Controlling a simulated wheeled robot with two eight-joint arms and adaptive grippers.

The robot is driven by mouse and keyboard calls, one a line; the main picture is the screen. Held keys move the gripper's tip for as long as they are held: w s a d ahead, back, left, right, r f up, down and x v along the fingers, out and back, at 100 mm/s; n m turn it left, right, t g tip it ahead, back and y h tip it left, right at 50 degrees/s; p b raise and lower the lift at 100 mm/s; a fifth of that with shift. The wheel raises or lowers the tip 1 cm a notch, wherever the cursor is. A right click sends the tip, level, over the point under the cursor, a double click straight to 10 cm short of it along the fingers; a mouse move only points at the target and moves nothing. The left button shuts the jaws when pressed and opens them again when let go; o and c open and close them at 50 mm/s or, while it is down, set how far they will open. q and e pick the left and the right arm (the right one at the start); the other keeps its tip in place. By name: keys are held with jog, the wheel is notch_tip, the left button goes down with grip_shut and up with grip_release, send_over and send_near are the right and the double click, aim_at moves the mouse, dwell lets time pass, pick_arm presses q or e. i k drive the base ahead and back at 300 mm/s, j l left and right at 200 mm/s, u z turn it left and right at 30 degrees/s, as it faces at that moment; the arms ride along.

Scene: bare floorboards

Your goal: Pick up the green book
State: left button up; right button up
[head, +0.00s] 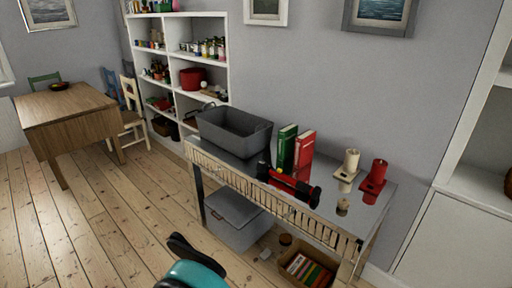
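The green book (285,148) stands upright on the narrow side table (235,172) against the wall. It shows a dark green spine and a pale page edge on top. A red book (304,151) stands upright close to its right. A red and black object (289,187) lies in front of both books and hides their lower parts.
A grey bin (234,132) stands left of the books. Below are a lidded grey box (238,214) and a box of books (305,270). Floor (110,225) at left is clear.

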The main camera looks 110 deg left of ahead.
aim_at(286, 135)
jog(key=u, duration=3.5)
jog(key=i+j+z, duration=0.1)
jog(key=z, duration=0.25)
jog(key=i+j+z, duration=0.1)
jog(key=z, duration=0.25)
jog(key=i+j+z, duration=0.15)
jog(key=z, duration=0.2)
